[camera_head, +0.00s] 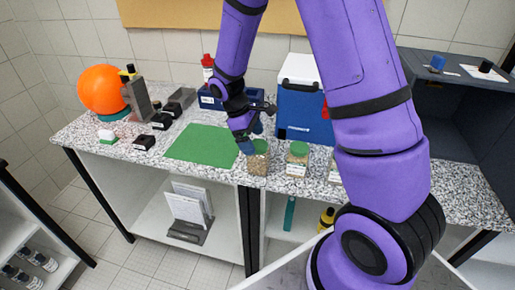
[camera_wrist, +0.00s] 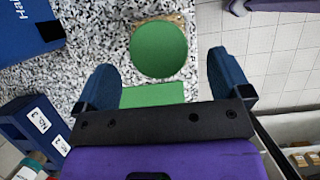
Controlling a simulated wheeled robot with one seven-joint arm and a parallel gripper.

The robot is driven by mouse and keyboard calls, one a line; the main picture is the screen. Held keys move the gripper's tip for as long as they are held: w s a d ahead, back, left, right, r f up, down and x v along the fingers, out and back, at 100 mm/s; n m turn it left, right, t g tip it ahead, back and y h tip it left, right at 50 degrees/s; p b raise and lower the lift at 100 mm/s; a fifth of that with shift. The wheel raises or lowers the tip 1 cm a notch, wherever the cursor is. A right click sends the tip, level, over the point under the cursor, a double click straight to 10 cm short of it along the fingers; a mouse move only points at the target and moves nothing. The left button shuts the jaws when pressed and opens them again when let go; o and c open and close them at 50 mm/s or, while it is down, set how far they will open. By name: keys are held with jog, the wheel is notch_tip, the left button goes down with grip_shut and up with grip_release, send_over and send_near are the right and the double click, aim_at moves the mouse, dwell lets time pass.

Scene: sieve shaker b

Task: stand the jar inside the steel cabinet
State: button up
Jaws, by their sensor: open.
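A jar with a green lid and tan grainy contents (camera_head: 258,163) stands upright near the front edge of the speckled worktop. A similar labelled jar (camera_head: 297,160) stands to its right, and part of another shows beside my arm. My gripper (camera_head: 251,135) is open and empty, just above the first jar. In the wrist view, the round green lid (camera_wrist: 158,48) lies between and slightly beyond the two blue fingertips, with a gap at each side. The dark grey steel cabinet (camera_head: 402,58) is at the right, its front open; my arm hides part of it.
A blue and white cooler (camera_head: 305,115) stands behind the jars. A green mat (camera_head: 202,145) lies left of them. Boxes, dark blocks and an orange ball (camera_head: 102,90) are farther left. Small items lie on the cabinet top. A pale panel (camera_head: 285,274) sticks out below the worktop.

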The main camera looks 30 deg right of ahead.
notch_tip(320, 180, up, 15)
jog(key=s+a+m+t, duration=0.1)
jog(key=s+m+t, duration=0.1)
jog(key=s+r+m+t+y, duration=0.1)
jog(key=s+r+m+t, duration=0.2)
jog(key=s+r, duration=0.3)
jog(key=s+r+m+t+y, duration=0.2)
jog(key=s+r, duration=0.5)
jog(key=s, duration=0.6)
jog(key=shift+s+r+m+t, duration=0.25)
jog(key=shift+s+m+t, duration=0.25)
jog(key=shift+m, duration=0.4)
jog(key=shift+o, duration=0.4)
jog(key=shift+s+t, duration=0.3)
jog(key=shift+s, duration=0.1)
